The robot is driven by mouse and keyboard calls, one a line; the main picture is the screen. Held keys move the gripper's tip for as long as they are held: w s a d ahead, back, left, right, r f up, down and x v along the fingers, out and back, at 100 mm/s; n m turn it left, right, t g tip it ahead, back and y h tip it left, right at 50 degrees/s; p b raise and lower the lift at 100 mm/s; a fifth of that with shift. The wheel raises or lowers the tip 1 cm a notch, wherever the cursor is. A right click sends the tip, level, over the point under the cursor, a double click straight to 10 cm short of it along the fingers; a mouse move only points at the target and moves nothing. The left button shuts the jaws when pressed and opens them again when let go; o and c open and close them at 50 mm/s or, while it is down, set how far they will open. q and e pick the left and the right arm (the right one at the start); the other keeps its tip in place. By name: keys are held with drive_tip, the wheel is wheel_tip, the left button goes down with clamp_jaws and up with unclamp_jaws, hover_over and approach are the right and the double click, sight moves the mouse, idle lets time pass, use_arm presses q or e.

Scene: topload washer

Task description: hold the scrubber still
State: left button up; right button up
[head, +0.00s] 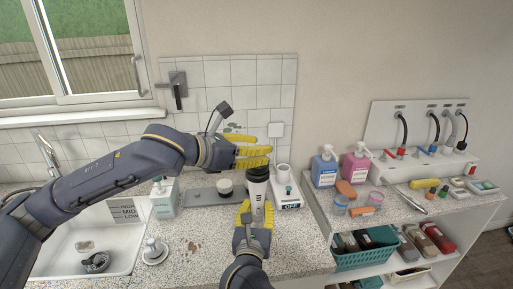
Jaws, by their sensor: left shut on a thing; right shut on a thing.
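The scrubber (257,190) stands upright near the middle of the head view, with a dark top and a pale lower body. My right gripper (253,214) comes up from below with its yellow fingers closed around the scrubber's lower body. My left gripper (257,151) reaches in from the left, its yellow fingers at the scrubber's dark top end. It appears shut on that top; the fingers hide the exact contact. The scrubber's lowest end is hidden by the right gripper.
A grey tray (204,197) with a small round container lies behind on the counter. A white device marked OFF (284,193) stands close right of the scrubber. The sink (75,250) is at left.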

use_arm(q)
drive_tip(key=shift+f, duration=0.1)
drive_tip(key=o, duration=1.2)
drive_tip(key=shift+o, duration=0.2)
drive_tip(key=v, duration=1.2)
drive_tip(key=shift+c, duration=0.4)
